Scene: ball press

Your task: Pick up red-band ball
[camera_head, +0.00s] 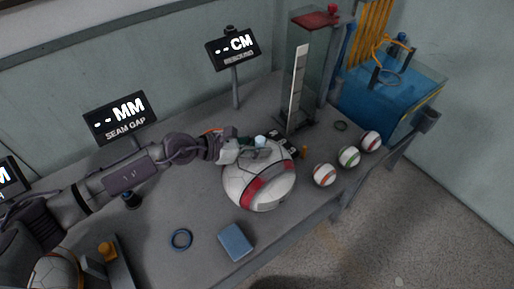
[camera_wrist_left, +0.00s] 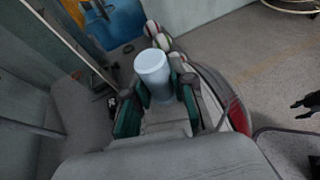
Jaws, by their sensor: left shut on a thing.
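A small white ball with a red band (camera_head: 371,141) rests on the table at the right end of a row of small balls. A large white ball with a wide red band (camera_head: 259,180) sits on the table below my left gripper (camera_head: 258,146). In the left wrist view, the left gripper's green-padded fingers (camera_wrist_left: 158,100) are shut on a pale blue cylinder (camera_wrist_left: 153,66). The cylinder also shows above the large ball in the head view (camera_head: 260,141). The large ball's edge shows beside the fingers. A dark two-pronged gripper, apparently my right one (camera_wrist_left: 304,106), is open at the right edge.
A green-band ball (camera_head: 349,157) and an orange-band ball (camera_head: 324,175) lie beside the small red-band ball. A clear column (camera_head: 307,70) and a blue tank (camera_head: 385,100) stand behind. A blue block (camera_head: 236,241) and blue ring (camera_head: 181,239) lie in front.

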